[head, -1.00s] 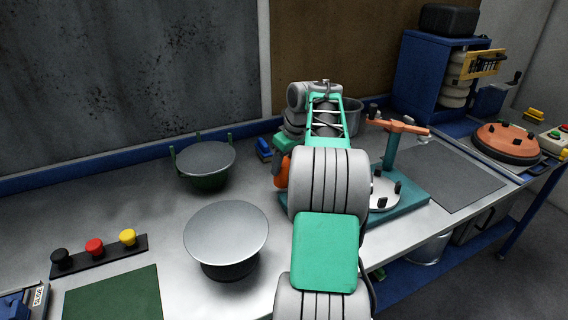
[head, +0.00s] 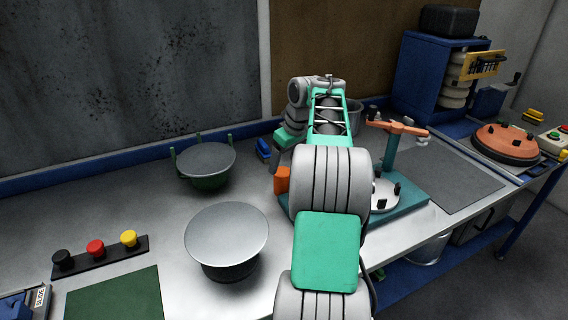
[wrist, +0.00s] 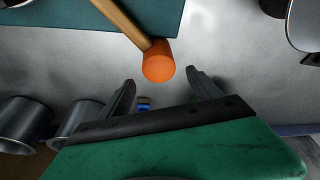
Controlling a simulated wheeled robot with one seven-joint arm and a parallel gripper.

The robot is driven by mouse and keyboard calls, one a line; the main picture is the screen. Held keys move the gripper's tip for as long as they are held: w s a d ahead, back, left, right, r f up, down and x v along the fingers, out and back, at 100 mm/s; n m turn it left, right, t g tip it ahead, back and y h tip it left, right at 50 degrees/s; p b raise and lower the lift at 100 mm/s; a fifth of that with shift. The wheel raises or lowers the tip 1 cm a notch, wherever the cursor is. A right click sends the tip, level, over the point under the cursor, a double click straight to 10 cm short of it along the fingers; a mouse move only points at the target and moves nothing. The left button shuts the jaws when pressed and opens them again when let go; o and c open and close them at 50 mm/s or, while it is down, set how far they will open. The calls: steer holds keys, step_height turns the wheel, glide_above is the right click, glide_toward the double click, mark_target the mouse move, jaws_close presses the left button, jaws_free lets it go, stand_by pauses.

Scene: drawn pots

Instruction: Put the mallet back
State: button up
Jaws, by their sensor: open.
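The mallet shows in the wrist view with its orange head (wrist: 159,62) near the middle and its wooden handle (wrist: 126,22) running up and left over a teal plate. In the head view only the orange head (head: 282,180) shows, left of my arm; the handle is hidden. My gripper (wrist: 160,80) is open, its two dark fingers apart with nothing between them. The mallet head is just beyond the fingertips, roughly centred on the gap. I cannot tell the height between them.
A teal fixture (head: 390,155) with an orange handle stands right of my arm. Round-topped pots (head: 226,232) (head: 206,158) stand to the left. A button strip (head: 97,258) lies at front left. Metal cups (wrist: 22,122) show at left in the wrist view.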

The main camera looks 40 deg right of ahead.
steer(key=p+v, duration=0.4)
steer(key=v, duration=0.6)
steer(key=shift+s+r, duration=0.2)
steer(key=shift+r, duration=0.1)
